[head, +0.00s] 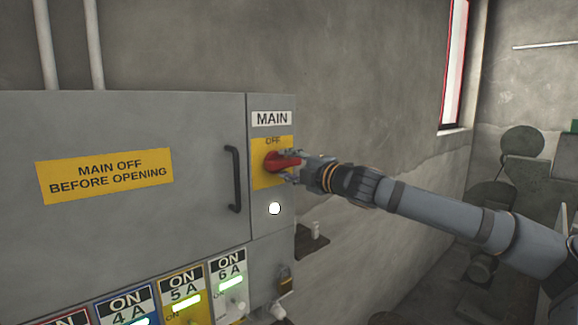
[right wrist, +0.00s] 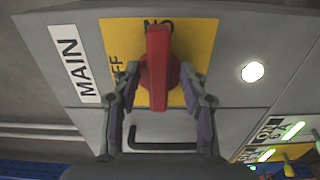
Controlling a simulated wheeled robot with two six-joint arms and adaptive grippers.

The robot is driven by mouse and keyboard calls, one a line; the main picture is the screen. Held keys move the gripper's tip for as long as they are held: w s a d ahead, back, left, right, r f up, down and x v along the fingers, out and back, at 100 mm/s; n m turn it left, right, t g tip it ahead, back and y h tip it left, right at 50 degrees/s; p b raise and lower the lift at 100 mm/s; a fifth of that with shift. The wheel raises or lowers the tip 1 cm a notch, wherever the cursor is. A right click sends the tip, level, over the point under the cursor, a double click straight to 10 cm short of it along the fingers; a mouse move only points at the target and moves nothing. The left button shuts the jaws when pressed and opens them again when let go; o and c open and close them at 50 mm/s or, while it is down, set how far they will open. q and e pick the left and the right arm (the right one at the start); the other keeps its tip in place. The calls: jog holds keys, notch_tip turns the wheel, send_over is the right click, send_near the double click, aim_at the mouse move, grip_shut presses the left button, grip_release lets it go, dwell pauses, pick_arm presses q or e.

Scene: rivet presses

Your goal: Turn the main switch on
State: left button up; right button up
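The main switch, a red rotary knob (head: 272,162) on a yellow plate (head: 259,178), sits under the MAIN label on the grey cabinet. OFF is printed above the knob. In the right wrist view the knob's bar handle (right wrist: 158,65) runs up and down the picture, so it lies level across the panel. One end reaches the partly covered lettering at the plate's edge, apparently ON. My right gripper (right wrist: 159,78) is at the knob, with one finger on each side of the handle and visible gaps beside the bar. My left gripper is not in view.
A round white lamp (head: 274,208) is bright below the switch. A black door handle (head: 234,180) stands left of it.

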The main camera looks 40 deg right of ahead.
jog(key=shift+r, duration=0.1)
jog(key=shift+d+r, duration=0.2)
jog(key=shift+r, duration=0.35)
jog(key=shift+o, duration=0.5)
jog(key=r, duration=0.3)
jog(key=shift+w+d+r, duration=0.35)
jog(key=shift+r, duration=0.05)
jog(key=r, duration=0.4)
jog(key=shift+s+a, duration=0.3)
jog(key=shift+c, duration=0.5)
jog(key=shift+d+r, duration=0.15)
jog(key=shift+r, duration=0.25)
